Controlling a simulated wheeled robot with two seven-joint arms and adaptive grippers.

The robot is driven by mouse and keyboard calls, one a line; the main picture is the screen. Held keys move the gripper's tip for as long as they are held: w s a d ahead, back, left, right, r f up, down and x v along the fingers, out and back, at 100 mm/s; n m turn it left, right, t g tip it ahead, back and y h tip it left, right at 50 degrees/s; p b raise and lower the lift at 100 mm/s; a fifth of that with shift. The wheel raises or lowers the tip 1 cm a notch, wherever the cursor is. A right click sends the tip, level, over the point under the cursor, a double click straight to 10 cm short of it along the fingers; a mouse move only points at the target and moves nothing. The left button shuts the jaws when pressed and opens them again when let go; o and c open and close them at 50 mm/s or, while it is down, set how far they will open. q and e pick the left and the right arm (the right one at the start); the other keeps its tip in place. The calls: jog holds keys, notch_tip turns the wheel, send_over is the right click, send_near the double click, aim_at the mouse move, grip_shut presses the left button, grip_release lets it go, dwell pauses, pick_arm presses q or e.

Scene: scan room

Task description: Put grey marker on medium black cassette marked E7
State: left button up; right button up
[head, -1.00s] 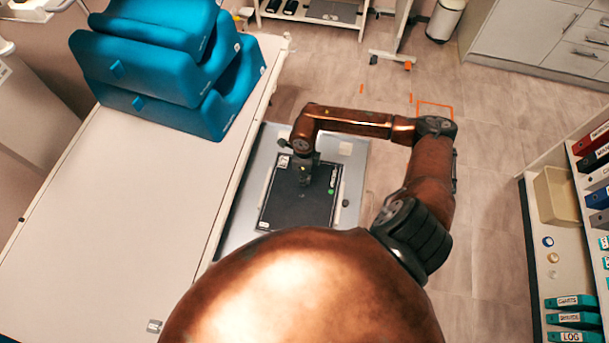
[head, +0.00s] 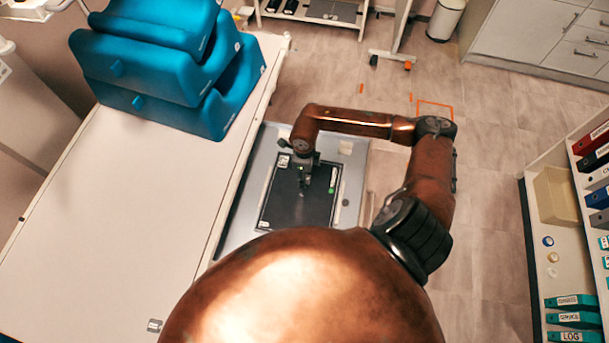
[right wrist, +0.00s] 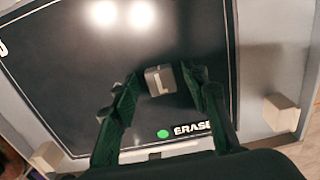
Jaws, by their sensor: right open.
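A flat black panel, which looks like the cassette (head: 290,215), lies on a grey tray in the head view. It fills much of the right wrist view (right wrist: 75,65). I cannot read an E7 mark on it. A small grey block with a white L, the grey marker (right wrist: 160,80), is between my right gripper's fingertips (right wrist: 165,82) in the right wrist view, over the black surface. The fingers are spread with gaps beside it. I cannot tell if it touches the surface. In the head view my right gripper (head: 304,185) points down over the panel. My left gripper is not in view.
The grey tray (head: 240,220) stands beside a long pale table (head: 100,220) with blue cushions (head: 160,70). Shelves with binders (head: 575,320) stand at right. Open floor (head: 490,180) lies between.

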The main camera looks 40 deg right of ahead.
notch_tip(320, 180, up, 12)
jog(key=shift+b, duration=0.35)
jog(key=shift+r, duration=0.1)
